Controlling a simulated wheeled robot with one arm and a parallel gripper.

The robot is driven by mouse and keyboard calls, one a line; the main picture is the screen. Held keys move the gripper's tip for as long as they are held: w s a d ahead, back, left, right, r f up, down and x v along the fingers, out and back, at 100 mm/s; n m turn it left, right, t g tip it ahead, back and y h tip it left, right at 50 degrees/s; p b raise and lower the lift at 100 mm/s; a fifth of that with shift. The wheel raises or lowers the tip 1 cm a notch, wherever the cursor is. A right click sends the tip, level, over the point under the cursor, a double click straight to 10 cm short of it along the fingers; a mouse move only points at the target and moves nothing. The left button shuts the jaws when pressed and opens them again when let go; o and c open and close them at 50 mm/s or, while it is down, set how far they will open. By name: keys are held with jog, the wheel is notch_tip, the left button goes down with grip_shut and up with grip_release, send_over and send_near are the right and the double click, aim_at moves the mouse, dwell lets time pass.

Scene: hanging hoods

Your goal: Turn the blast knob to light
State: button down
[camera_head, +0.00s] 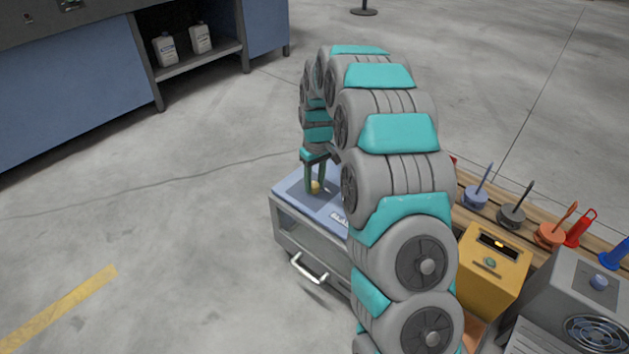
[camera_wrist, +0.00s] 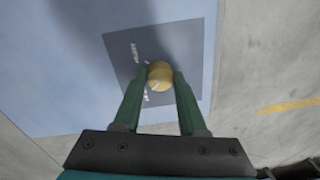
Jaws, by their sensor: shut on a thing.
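The blast knob, a round brass-yellow knob (camera_head: 315,187), stands on the top of a blue-grey cabinet (camera_head: 286,213). In the wrist view the knob (camera_wrist: 160,77) sits on a dark grey square plate (camera_wrist: 190,50) with small white lettering that I cannot read. My gripper (camera_head: 316,176) points down at it, and its two green fingers (camera_wrist: 161,72) are shut on the knob, one on each side. The knob's pointer mark is not clear, so its setting cannot be told. My arm hides the cabinet's right part.
The cabinet front has a glassy panel and a white handle (camera_head: 309,269). A yellow box (camera_head: 492,282) with a green knob and a grey machine (camera_head: 570,300) with a blue knob stand at right. Behind them is a wooden rack (camera_head: 480,217) of coloured tools. Open floor lies left.

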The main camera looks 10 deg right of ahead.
aim_at(315, 183)
jog(key=shift+n, duration=0.6)
jog(key=shift+c, duration=2.3)
grip_release()
notch_tip(315, 183, up, 8)
jog(key=shift+w+d+f, duration=0.15)
